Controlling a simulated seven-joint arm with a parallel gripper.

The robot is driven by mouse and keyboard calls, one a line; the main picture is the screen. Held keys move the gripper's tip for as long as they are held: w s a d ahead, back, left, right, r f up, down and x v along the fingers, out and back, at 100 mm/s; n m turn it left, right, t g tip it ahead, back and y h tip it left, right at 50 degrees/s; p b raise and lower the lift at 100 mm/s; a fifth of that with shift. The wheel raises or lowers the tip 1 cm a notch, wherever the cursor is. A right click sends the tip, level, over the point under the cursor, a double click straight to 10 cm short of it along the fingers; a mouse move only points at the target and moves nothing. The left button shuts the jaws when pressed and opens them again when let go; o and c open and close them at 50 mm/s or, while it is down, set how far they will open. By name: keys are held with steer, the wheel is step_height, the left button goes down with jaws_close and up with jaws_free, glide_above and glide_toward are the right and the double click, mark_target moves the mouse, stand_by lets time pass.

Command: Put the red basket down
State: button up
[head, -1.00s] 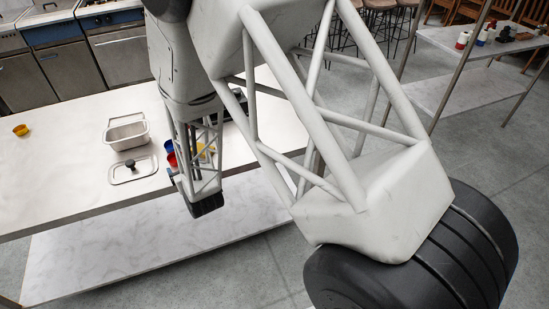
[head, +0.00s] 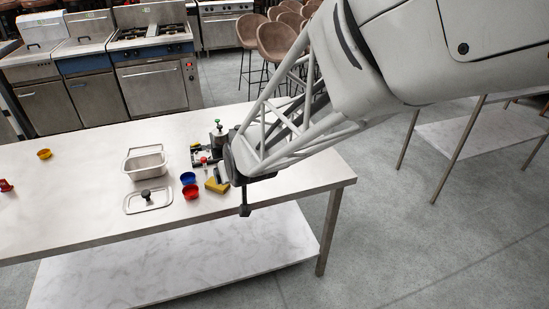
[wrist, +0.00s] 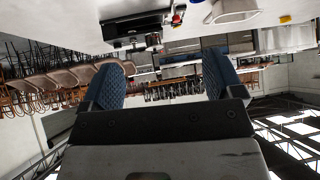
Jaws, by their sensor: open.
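The end of my arm is over the table's right part, to the right of the red container. In the wrist view my gripper (wrist: 163,80) has its two blue-padded fingers wide apart, with nothing between them.

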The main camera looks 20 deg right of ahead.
steer(key=s+d+r+g, duration=0.2)
steer(key=s+d+r, duration=0.1)
steer(key=s, duration=0.5)
steer(key=s+d+r+g+h, duration=0.1)
steer(key=s+r, duration=0.3)
steer(key=s, duration=0.4)
steer(key=s+d+r+m+g, duration=0.1)
steer(key=s+d+r+g, duration=0.2)
steer(key=s, duration=0.5)
steer(key=shift+s+d+r+h, duration=0.35)
steer(key=shift+d+r, duration=0.1)
steer(key=shift+d, duration=0.4)
steer(key=c, duration=0.4)
steer(key=shift+w, duration=0.15)
